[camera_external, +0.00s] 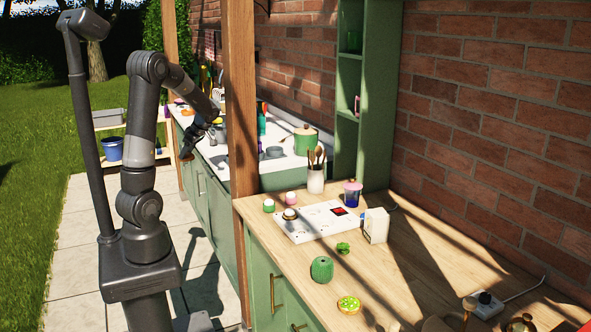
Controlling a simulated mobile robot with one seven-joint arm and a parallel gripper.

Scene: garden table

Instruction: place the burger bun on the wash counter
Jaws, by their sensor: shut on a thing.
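My gripper (188,150) is at the end of my arm, at the front edge of the white-topped wash counter (292,163) behind the wooden post.
A wooden post (241,110) stands between my arm and part of the wash counter. A green pot (306,139) and several bottles stand at the counter's back. The nearer wooden counter (425,240) holds a white board (318,222), a utensil jar (316,180) and a green pot-like object (322,268).

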